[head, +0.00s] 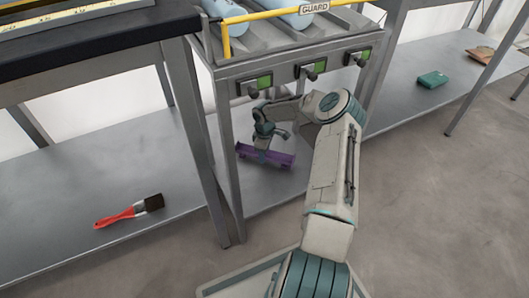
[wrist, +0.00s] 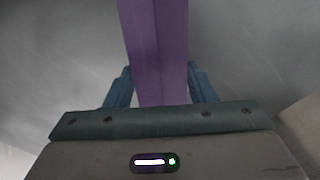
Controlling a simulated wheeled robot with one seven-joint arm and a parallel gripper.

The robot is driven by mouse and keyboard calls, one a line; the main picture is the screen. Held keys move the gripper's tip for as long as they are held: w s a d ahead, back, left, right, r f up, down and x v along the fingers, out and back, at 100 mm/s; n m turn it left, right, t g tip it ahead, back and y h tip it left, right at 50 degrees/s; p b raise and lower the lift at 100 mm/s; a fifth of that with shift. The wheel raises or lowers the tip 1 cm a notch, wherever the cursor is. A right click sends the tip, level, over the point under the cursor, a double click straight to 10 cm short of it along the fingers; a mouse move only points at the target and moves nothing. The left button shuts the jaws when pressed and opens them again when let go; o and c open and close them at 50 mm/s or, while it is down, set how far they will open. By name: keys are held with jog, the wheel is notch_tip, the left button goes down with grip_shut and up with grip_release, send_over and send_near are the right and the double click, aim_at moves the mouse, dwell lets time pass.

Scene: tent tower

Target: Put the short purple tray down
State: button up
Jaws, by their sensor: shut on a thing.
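The short purple tray (head: 277,158) is at the lower shelf of the grey metal stand in the head view, under the knobs. My gripper (head: 263,146) is above it and shut on it. In the wrist view the tray (wrist: 158,50) runs up the picture between the two blue fingers (wrist: 160,88), one on each side. I cannot tell whether the tray touches the shelf (head: 265,190) or hangs just above it. Its lower side is hidden in the wrist view.
Three knobs with green panels (head: 310,71) sit above the gripper, below a yellow guard rail (head: 290,11). Stand legs (head: 222,160) flank the opening. A red-handled brush (head: 128,212) lies on the left shelf. A green box (head: 432,79) sits on the right shelf.

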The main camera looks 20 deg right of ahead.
jog(key=shift+f, duration=0.1)
jog(key=o, duration=1.1)
notch_tip(320, 180, up, 8)
jog(key=p, duration=0.2)
jog(key=shift+f+p, duration=0.1)
jog(key=shift+p, duration=0.25)
